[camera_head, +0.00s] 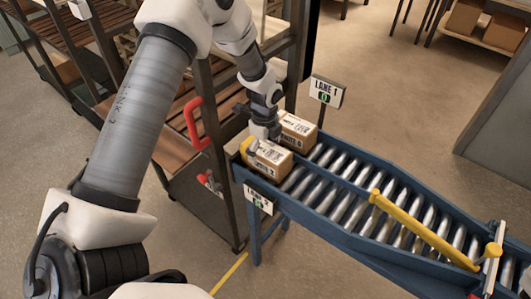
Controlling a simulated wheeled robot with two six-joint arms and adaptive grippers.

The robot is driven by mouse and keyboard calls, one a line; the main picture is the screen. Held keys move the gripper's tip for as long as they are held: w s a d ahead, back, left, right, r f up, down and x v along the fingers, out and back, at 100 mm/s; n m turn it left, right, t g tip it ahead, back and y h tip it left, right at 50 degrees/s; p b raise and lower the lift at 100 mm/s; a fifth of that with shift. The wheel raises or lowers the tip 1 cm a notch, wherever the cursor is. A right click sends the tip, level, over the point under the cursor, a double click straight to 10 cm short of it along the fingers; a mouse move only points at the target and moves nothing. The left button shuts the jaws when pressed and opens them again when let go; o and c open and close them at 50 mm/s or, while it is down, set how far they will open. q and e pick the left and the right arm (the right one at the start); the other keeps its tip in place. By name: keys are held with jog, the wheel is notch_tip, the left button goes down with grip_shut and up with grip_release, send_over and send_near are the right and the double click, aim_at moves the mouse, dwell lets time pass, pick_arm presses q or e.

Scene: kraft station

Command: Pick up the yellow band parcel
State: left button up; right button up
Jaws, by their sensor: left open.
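Two brown cardboard parcels sit at the left end of the blue roller conveyor. The nearer parcel (273,160) carries a white label, and a yellow piece (247,147) shows at its left end; I cannot tell whether this is a band on the parcel or part of the conveyor. The farther parcel (300,131) also has a white label and shows no yellow that I can see. My left gripper (266,138) points down just behind the nearer parcel and to the left of the farther one. It is open, but its fingertips are partly hidden. My right gripper is out of view.
The conveyor (380,241) runs to the lower right, its rollers bare, with a yellow bar (420,231) lying across it. A LANE 1 sign (326,91) stands behind it. A dark rack with wooden shelves and a red handle (194,123) stands close on the left.

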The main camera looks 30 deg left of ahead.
pick_arm(q)
jog(key=f, duration=0.1)
jog(key=w+f, duration=0.1)
jog(key=f, duration=0.2)
jog(key=shift+w+a+f+p, duration=0.25)
jog(key=shift+w+f+p, duration=0.05)
jog(key=shift+f, duration=0.1)
jog(key=shift+s+d+r, duration=0.1)
jog(key=shift+s+r, duration=0.05)
jog(key=shift+s+d+r, duration=0.1)
jog(key=shift+s+r, duration=0.05)
jog(key=shift+s, duration=0.05)
jog(key=c, duration=1.5)
jog(key=shift+o, duration=0.2)
